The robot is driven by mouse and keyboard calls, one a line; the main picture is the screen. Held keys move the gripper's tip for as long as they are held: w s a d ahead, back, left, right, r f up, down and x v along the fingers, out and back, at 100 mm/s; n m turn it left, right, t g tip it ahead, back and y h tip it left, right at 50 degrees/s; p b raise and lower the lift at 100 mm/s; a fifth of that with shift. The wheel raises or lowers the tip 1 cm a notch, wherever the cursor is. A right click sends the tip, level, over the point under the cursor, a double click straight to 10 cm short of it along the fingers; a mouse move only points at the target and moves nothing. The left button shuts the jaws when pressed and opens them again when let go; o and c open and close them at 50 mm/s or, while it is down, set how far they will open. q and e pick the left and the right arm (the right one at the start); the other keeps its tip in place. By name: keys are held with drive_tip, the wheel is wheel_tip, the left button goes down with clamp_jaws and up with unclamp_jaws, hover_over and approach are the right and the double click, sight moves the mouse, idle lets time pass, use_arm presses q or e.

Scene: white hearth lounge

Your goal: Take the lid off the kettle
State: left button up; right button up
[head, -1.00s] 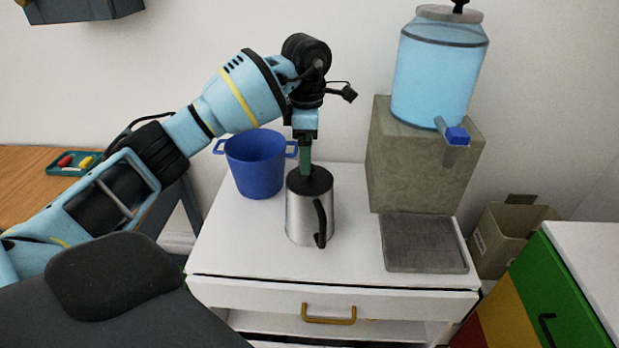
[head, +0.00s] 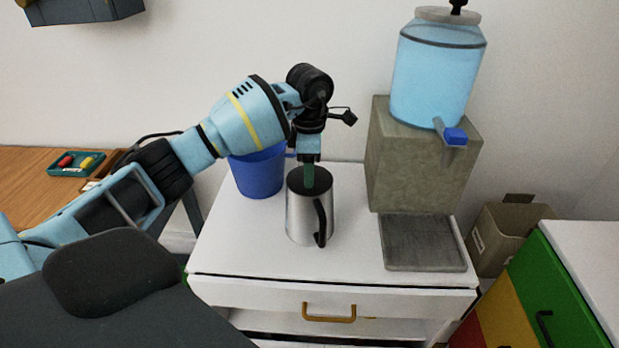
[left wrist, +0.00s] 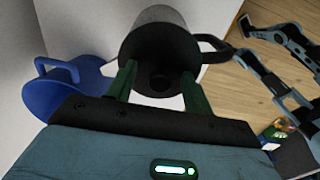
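The kettle (head: 298,222) is a silver cylinder with a black handle toward the front right, upright on the white cabinet top. Its dark lid (head: 325,181) is on it. My left gripper (head: 310,184) points straight down over the lid, its green fingers low at the lid's top. In the left wrist view the fingers (left wrist: 159,74) stand apart, one on each side of the lid's round black knob (left wrist: 159,83), with a gap visible on both sides. The lid (left wrist: 150,45) still covers the kettle there.
A blue pot (head: 258,175) stands close behind left of the kettle. A water dispenser (head: 437,80) on a stone block (head: 415,160) stands right, with a grey drip tray (head: 425,243) before it. The white cabinet top (head: 240,250) is clear in front left.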

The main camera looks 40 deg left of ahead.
use_arm(q)
drive_tip(key=shift+f, duration=0.1)
clamp_jaws()
drive_tip(key=shift+r, duration=0.65)
wheel_tip(320, 180, up, 2)
drive_tip(key=shift+r, duration=0.2)
drive_tip(key=s+d+r, duration=0.1)
drive_tip(key=s+d, duration=0.7)
drive_tip(key=s, duration=0.6)
drive_tip(key=shift+r, duration=0.2)
